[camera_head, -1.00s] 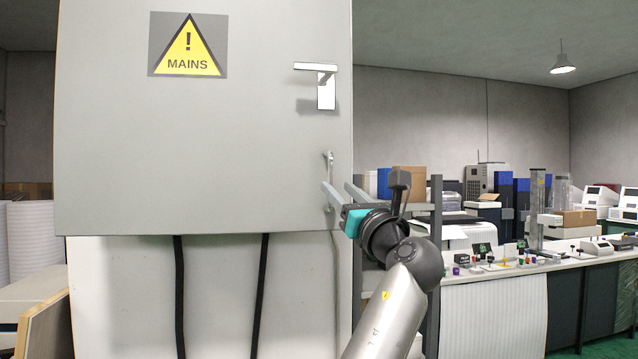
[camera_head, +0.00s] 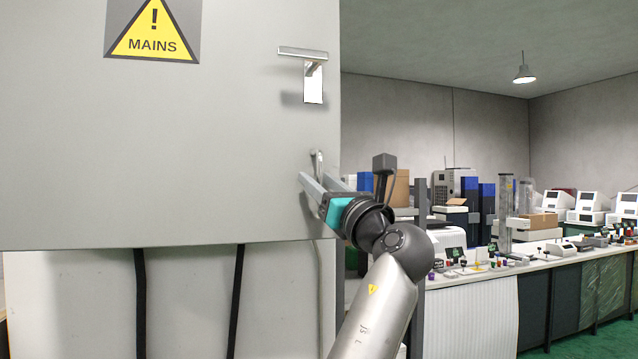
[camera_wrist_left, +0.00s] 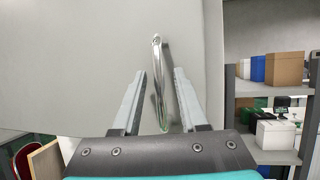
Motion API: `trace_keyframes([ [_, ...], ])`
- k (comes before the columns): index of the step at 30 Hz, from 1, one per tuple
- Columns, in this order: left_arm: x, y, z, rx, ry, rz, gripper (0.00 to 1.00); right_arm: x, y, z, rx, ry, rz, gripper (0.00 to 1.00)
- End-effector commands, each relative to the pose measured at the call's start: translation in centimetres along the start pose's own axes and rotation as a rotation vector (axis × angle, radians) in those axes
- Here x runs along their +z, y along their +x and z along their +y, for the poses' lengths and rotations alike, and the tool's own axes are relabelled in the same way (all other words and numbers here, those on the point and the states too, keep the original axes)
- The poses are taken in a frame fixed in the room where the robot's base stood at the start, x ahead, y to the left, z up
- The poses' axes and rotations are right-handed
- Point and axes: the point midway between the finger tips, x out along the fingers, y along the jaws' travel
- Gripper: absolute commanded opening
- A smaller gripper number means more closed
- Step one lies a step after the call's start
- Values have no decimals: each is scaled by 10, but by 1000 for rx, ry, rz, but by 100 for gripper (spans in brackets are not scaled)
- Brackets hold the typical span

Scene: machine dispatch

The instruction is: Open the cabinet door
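The grey cabinet door (camera_head: 150,150) with a yellow MAINS warning sign (camera_head: 153,30) fills the left of the head view and looks closed. A silver lever latch (camera_head: 313,80) is near its right edge. Below it is a slim metal handle (camera_head: 318,163), partly hidden by my gripper. My left gripper (camera_head: 311,178) is at this handle, pointing at the door. In the left wrist view the gripper (camera_wrist_left: 160,74) is open, with one finger on each side of the slim handle (camera_wrist_left: 158,80) and gaps visible. My right gripper is not in view.
Black cables (camera_head: 236,300) hang below the cabinet. A dark shelf rack (camera_head: 419,270) with boxes stands right of it, close to my left arm. Further right, a long workbench (camera_head: 490,275) carries machines and small parts. Green floor shows at the lower right.

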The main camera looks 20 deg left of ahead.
Motion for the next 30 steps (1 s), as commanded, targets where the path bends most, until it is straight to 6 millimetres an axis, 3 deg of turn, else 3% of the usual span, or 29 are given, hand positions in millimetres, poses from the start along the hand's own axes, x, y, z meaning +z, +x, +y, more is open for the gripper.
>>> trace_keyframes([
  [1,0,0,0,0,0,0,36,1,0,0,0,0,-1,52],
  [11,0,0,0,0,0,0,0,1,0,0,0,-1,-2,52],
  [30,0,0,0,0,0,0,0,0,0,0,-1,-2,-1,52],
])
